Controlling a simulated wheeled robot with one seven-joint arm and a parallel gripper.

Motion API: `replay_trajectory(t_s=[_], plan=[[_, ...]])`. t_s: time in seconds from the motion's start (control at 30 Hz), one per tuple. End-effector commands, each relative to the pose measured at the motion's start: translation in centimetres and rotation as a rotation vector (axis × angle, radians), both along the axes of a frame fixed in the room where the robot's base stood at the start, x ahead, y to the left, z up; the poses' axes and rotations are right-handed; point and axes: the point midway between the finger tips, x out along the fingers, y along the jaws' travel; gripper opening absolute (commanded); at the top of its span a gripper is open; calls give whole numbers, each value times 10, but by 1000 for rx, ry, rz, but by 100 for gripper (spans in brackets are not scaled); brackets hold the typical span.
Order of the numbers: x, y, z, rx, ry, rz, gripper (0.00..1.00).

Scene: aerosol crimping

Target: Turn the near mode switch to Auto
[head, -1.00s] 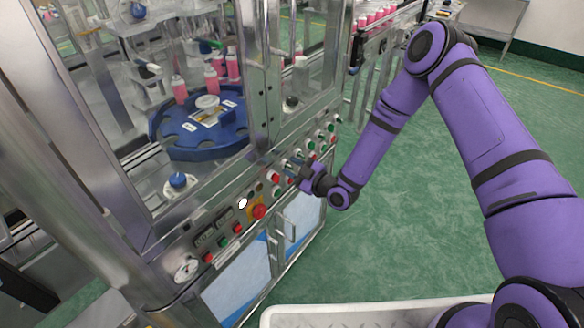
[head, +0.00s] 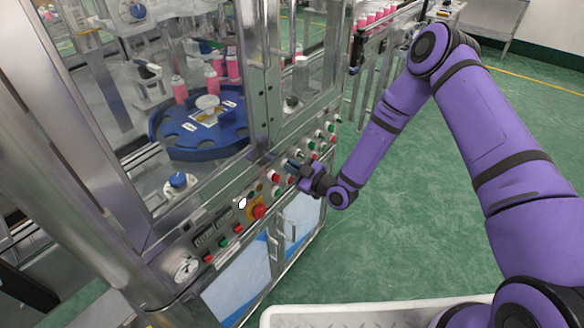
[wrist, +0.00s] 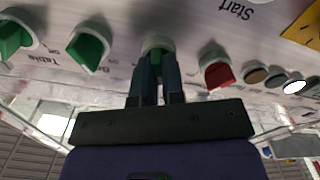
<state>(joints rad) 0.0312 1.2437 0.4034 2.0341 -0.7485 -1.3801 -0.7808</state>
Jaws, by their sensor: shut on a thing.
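In the wrist view, a green switch knob (wrist: 155,47) on a pale round base sits on the machine's control panel (wrist: 130,12). My gripper (wrist: 157,65) is shut on this knob, with one dark finger on each side. The fingers hide most of the knob and its label, so I cannot read its setting. In the head view, my gripper (head: 292,166) is at the sloped panel on the machine's front, and the gripped knob is hidden there.
In the wrist view, a green knob (wrist: 88,48) and another green knob (wrist: 16,38) are to the left, and a red knob (wrist: 216,72) is close on the right. In the head view, a red emergency button (head: 259,211) is lower left. Green floor (head: 400,240) is open right of the machine.

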Motion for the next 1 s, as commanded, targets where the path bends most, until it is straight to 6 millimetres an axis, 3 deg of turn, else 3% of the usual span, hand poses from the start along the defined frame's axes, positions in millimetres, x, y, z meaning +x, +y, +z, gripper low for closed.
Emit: replay_trajectory(t_s=[1.0], plan=[[4,-4,0,518,664,-1,0]])
